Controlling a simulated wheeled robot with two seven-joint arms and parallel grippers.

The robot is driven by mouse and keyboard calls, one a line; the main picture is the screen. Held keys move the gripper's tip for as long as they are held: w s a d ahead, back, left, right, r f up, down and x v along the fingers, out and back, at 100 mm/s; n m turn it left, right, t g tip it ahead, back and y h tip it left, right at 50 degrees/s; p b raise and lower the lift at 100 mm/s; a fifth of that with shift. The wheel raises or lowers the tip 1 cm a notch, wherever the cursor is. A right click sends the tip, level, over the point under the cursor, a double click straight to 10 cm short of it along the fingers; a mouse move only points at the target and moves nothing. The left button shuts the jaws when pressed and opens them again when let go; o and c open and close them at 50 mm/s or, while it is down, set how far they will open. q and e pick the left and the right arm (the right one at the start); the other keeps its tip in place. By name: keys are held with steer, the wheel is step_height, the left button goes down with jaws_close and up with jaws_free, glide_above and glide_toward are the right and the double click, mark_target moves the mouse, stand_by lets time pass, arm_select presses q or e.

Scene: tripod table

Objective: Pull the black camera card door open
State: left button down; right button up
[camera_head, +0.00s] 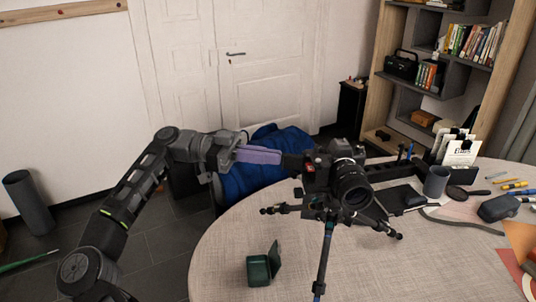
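The black camera (342,150) sits on a small tripod (325,245) on the round table, its lens facing the front right. My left gripper (288,161) reaches in from the left at the camera's left side. A long purple finger-like part (258,155) points at the camera and ends beside a small dark piece next to the body. I cannot tell whether that piece is a fingertip or the card door, nor whether they touch. The finger gap is not clear from here.
The round table (225,262) holds a small green open box (263,266) at front left and a grey cup (436,181), a black case (498,208) and pens at right. A blue chair (262,178) stands behind.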

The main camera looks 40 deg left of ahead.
arm_select(q)
steer(key=c, duration=1.6)
jaws_free()
steer(key=shift+c, duration=0.2)
steer(key=shift+r, duration=0.1)
step_height(320, 180, up, 10)
steer(key=p, duration=0.9)
steer(key=shift+p, duration=0.3)
